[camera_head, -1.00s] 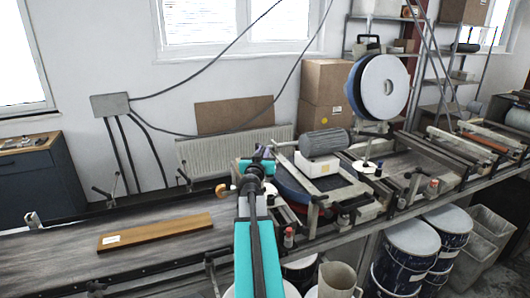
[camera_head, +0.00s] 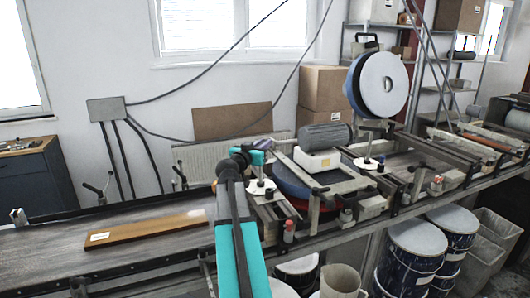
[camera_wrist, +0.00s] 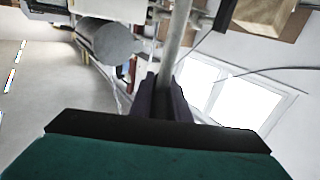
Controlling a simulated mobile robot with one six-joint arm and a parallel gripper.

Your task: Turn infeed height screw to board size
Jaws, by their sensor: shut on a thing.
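My gripper (camera_wrist: 160,98) is shut on a slim grey upright rod, which looks like the infeed height screw (camera_wrist: 178,42), in the wrist view. The rod runs between the two dark fingers. A brown wooden board (camera_head: 146,231) with a white label lies flat on the infeed conveyor belt (camera_head: 45,248), left of the machine. No scale or reading is legible.
A grey motor (camera_head: 325,136) on a white block sits right of my arm and shows in the wrist view (camera_wrist: 108,40). A similar post with a white disc (camera_head: 368,165) stands farther right. A large blue-white wheel (camera_head: 383,84) rises behind. Drums (camera_head: 415,250) stand below.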

